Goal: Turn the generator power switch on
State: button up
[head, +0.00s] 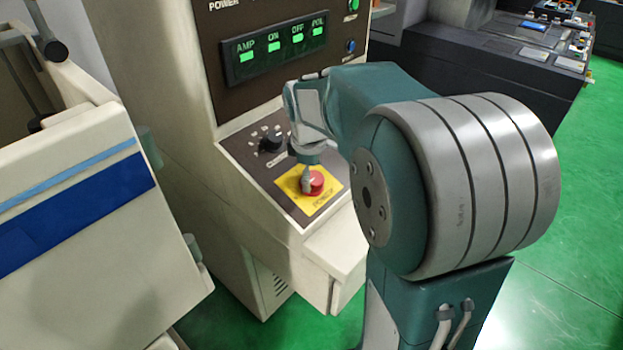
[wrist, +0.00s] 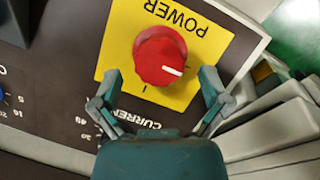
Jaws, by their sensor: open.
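The power switch is a red round knob (head: 317,183) on a yellow plate (head: 324,203) marked POWER, on the sloping panel of the cream cabinet. In the wrist view the knob (wrist: 160,57) shows upside down with its lettering. Its white pointer line faces the lower right of the picture, away from the "I" mark at lower left. My gripper (wrist: 160,75) is open and empty, with one finger on each side of the knob's near edge. In the head view my gripper (head: 306,182) is over the knob and partly hides it. I cannot tell whether the fingers touch it.
A black current dial (head: 271,140) sits farther up the same panel. Above it is a display (head: 275,52) with green-lit AMP, ON, OFF and POL. A cream machine with a blue stripe (head: 75,215) stands close at left. Green floor (head: 570,230) is open at right.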

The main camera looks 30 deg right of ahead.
jog(key=shift+w+d+f, duration=0.15)
jog(key=shift+f, duration=0.9)
jog(key=c, duration=1.1)
jog(key=shift+c, duration=0.2)
jog(key=shift+f+m, duration=0.1)
jog(key=shift+m, duration=0.3)
jog(key=m, duration=0.2)
jog(key=shift+m+g+y, duration=0.3)
jog(key=shift+m+y, duration=0.1)
jog(key=m, duration=0.2)
jog(key=m+y, duration=0.1)
jog(key=m, duration=0.2)
jog(key=shift+d+f+g+y, duration=0.1)
jog(key=shift+g+y, duration=0.2)
jog(key=m+y, duration=0.1)
jog(key=m, duration=0.3)
jog(key=shift+d, duration=0.1)
jog(key=m, duration=0.2)
jog(key=m+y, duration=0.1)
jog(key=m, duration=0.1)
jog(key=shift+t+y, duration=0.3)
jog(key=shift+t, duration=0.1)
jog(key=shift+m, duration=0.4)
